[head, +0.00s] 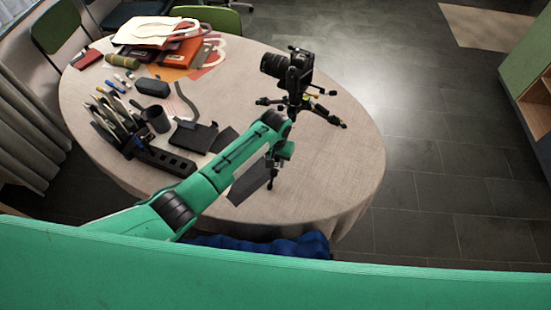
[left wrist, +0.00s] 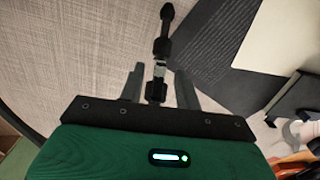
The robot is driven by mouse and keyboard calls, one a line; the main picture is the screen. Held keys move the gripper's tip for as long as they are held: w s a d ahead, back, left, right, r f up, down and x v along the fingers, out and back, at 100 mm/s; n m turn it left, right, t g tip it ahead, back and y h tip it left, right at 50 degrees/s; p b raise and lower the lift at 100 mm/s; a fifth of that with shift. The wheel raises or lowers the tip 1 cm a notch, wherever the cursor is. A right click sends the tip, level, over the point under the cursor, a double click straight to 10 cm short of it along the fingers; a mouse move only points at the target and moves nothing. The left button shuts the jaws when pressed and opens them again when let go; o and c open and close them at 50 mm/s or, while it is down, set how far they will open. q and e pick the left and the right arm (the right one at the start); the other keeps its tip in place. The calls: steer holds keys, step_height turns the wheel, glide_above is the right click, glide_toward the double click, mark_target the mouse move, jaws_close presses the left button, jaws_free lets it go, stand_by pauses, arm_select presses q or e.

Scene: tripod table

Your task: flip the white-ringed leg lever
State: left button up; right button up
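A black tripod (head: 296,103) carries a black camera (head: 290,67) on the round table. One leg points toward me, and its foot end (head: 271,179) shows just below my left gripper (head: 278,158). In the left wrist view this leg (left wrist: 160,47) runs up between the fingers of my left gripper (left wrist: 160,88), with a pale band (left wrist: 159,70) near the fingertips. The fingers are apart, with a gap on both sides of the leg. I cannot tell the lever clearly from the leg's other parts. My right gripper is not in view.
The table (head: 340,165) is clear on its right side. A black pen organiser (head: 125,125), a dark cup (head: 155,118) and flat dark pads (head: 252,180) lie left of the tripod. Papers and folders (head: 170,40) are at the back. A blue chair seat (head: 260,245) is at the near edge.

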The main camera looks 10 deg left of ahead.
arm_select(q)
steer(key=shift+f, duration=0.15)
steer(key=shift+c, duration=0.4)
jaws_close()
steer(key=shift+w+r+g, duration=0.1)
steer(key=shift+r+g, duration=0.25)
steer(key=shift+g, duration=0.35)
steer(key=shift+w+g+y, duration=0.15)
steer(key=shift+g+y, duration=0.25)
steer(key=shift+g, duration=0.5)
steer(key=shift+w+r+g+b, duration=0.1)
steer(key=shift+r+g+b, duration=0.05)
steer(key=shift+g+b, duration=0.85)
steer(key=shift+r+y+b, duration=0.2)
steer(key=shift+y+b, duration=0.1)
steer(key=shift+b, duration=0.05)
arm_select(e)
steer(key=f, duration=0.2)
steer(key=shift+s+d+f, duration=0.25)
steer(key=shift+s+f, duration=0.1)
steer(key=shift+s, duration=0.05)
